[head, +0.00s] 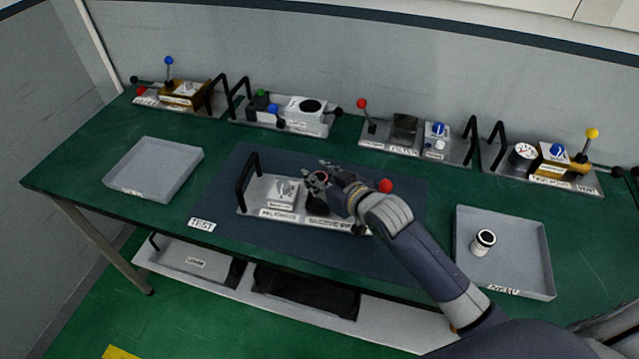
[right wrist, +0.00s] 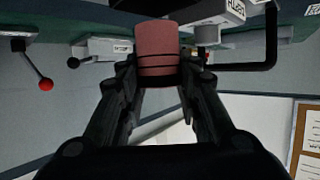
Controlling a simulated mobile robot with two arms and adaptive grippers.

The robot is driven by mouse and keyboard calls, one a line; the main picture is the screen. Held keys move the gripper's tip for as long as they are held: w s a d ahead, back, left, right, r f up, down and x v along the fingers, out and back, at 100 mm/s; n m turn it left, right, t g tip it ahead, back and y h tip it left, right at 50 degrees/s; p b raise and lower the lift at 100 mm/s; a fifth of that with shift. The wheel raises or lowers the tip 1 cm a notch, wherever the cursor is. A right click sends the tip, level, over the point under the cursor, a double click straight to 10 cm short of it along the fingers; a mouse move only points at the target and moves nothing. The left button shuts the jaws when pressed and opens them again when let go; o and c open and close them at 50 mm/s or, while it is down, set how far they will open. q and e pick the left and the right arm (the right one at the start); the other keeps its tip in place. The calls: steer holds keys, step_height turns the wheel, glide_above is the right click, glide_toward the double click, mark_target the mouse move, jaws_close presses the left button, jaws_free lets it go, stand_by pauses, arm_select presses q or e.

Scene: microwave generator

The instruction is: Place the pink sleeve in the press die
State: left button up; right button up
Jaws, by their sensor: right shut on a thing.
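My right gripper (head: 330,178) is over the middle fixture on the blue mat. In the right wrist view its fingers (right wrist: 158,82) are shut on the pink sleeve (right wrist: 157,48), a pinkish-red cylinder with dark rings, gripped near its lower end in that picture. In the head view the sleeve is mostly hidden by the gripper. The fixture (head: 262,211) is a light plate with a black handle, a white block and a dark round part (head: 317,205) under the gripper. Which part is the press die I cannot tell. My left gripper is not in view.
A grey tray (head: 133,188) stands empty at left. The right tray (head: 524,270) holds a white cylinder with a dark ring (head: 484,240). Several fixtures with handles and ball levers line the back. A red ball knob (head: 386,185) is close beside my right wrist.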

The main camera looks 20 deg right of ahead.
step_height(320, 180, down, 3)
steer(key=shift+r+p, duration=0.15)
steer(key=shift+p, duration=0.3)
steer(key=shift+f, duration=0.4)
steer(key=shift+f, duration=0.1)
steer(key=o, duration=1.1)
steer(key=shift+s, duration=0.1)
steer(key=shift+b+v, duration=0.9)
steer(key=shift+v, duration=5.1)
